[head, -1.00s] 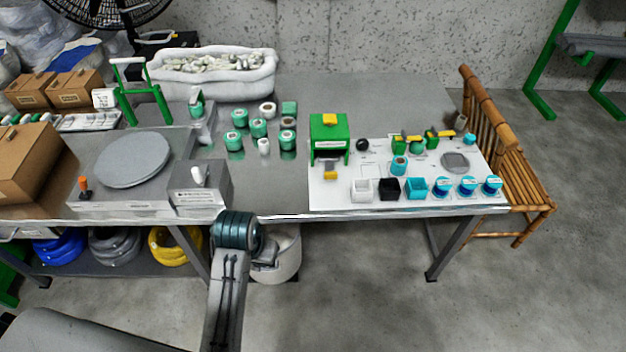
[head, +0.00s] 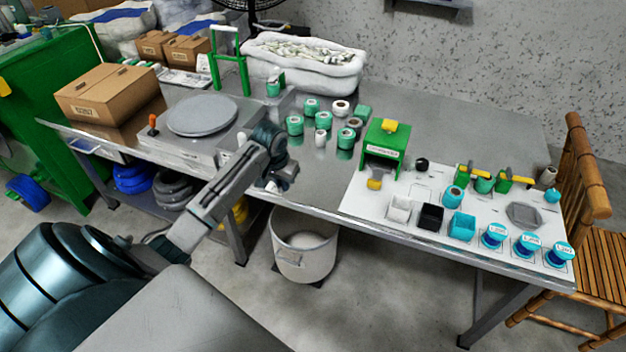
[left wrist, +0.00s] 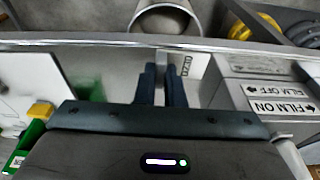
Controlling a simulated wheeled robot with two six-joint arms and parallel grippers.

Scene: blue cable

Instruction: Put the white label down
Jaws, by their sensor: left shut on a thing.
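In the head view my left gripper (head: 276,180) is over the table's front edge, to the right of the grey machine with the round plate. A small white piece, seemingly the white label (head: 272,186), shows at its fingertips. In the left wrist view the two dark fingers (left wrist: 161,86) are close together and point down toward the tabletop. The white label (left wrist: 192,66) with dark print shows right beside the fingers; its held edge is hidden between them. I cannot tell whether it touches the table. My right gripper is in neither view.
The grey machine (head: 200,135) stands close on the left. Green-and-white spools (head: 295,124) stand behind the gripper. A white mat (head: 375,185) with a green dispenser (head: 385,145) and small cups lies to the right. A bin (head: 303,250) stands on the floor below the edge.

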